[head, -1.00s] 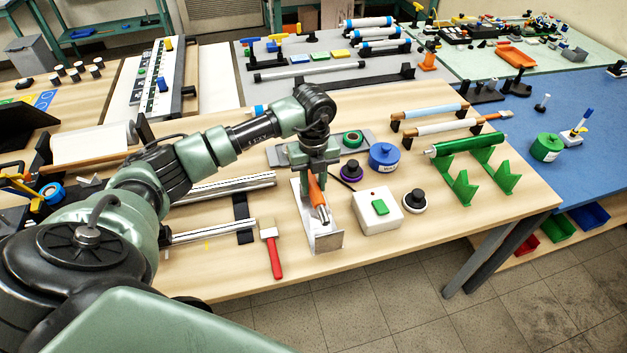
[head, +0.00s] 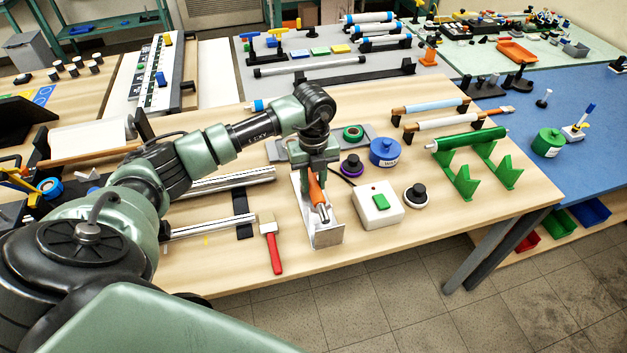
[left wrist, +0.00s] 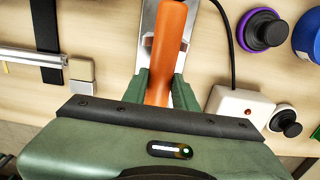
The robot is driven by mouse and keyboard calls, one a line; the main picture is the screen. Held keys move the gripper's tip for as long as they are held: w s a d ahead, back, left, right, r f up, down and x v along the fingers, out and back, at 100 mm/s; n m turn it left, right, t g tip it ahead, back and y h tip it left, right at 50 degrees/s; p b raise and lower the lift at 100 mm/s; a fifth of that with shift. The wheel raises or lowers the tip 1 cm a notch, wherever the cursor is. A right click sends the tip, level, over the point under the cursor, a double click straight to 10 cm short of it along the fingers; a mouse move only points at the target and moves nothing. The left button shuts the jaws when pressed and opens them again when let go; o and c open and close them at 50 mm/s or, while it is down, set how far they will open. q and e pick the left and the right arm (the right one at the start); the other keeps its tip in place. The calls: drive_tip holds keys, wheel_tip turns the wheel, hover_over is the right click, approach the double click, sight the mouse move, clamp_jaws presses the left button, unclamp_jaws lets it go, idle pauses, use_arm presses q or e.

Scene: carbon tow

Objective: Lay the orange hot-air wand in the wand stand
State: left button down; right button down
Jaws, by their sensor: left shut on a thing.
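The orange hot-air wand (head: 316,192) has an orange handle and a metal nozzle that points toward the table's front edge. My left gripper (head: 317,176) is shut on its handle, and the wand lies over the wand stand (head: 327,236), a narrow metal channel on the table. In the left wrist view the orange handle (left wrist: 168,50) runs between the green fingers (left wrist: 160,88), with the stand (left wrist: 147,25) behind it. I cannot tell whether the wand rests on the stand or is just above it. My right gripper is not in view.
A white box with a green button (head: 379,203) stands close to the right of the stand. A red-handled brush (head: 271,248) lies to the left. A blue round container (head: 385,152) and a green roller on green supports (head: 466,141) are farther right.

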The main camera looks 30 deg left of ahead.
use_arm(q)
drive_tip(key=shift+f, duration=0.3)
drive_tip(key=c, duration=1)
unclamp_jaws()
drive_tip(key=shift+c, duration=0.2)
wheel_tip(320, 180, up, 7)
drive_tip(key=shift+f+b, duration=0.2)
drive_tip(key=shift+b, duration=0.85)
drive_tip(key=shift+r, duration=0.65)
